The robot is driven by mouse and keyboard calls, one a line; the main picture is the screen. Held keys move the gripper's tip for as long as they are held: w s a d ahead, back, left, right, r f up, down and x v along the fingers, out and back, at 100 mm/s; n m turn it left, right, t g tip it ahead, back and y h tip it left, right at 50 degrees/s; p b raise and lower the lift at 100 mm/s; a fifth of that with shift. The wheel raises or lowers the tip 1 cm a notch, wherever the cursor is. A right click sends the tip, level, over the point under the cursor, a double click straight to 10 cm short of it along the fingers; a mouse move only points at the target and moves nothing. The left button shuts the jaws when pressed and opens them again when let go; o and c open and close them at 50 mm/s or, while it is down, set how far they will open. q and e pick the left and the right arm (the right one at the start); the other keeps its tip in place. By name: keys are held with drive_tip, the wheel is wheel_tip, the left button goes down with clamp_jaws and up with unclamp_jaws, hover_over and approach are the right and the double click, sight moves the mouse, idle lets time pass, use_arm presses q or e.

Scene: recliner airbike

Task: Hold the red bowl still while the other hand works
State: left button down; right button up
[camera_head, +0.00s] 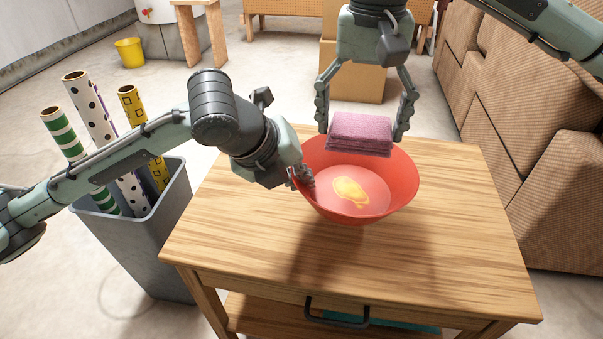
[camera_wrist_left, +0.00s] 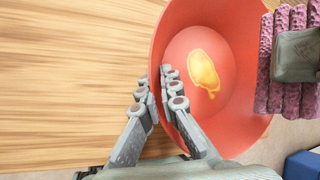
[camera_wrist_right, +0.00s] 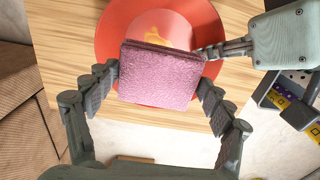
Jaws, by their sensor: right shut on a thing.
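The red bowl (camera_head: 398,190) stands upright on the wooden table, with a yellow patch (camera_head: 350,191) on its inner bottom. My left gripper (camera_head: 301,178) is at the bowl's left rim. In the left wrist view its fingers (camera_wrist_left: 160,92) are close together with the rim of the bowl (camera_wrist_left: 230,125) between them, one finger inside and one outside. My right gripper (camera_head: 362,122) points down over the bowl's far side, shut on a pink folded cloth or sponge block (camera_head: 360,133). The block also shows in the right wrist view (camera_wrist_right: 160,75), above the bowl.
The wooden table (camera_head: 440,250) has clear top around the bowl and a dark drawer handle (camera_head: 336,316) in front. A grey bin (camera_head: 150,240) with patterned rolls stands left. A brown sofa (camera_head: 530,130) is at right. Cardboard boxes (camera_head: 352,80) stand behind.

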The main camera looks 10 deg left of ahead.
use_arm(q)
drive_tip(key=shift+f, duration=2.35)
drive_tip(key=c, duration=1.9)
unclamp_jaws()
drive_tip(key=shift+c, duration=0.2)
clamp_jaws()
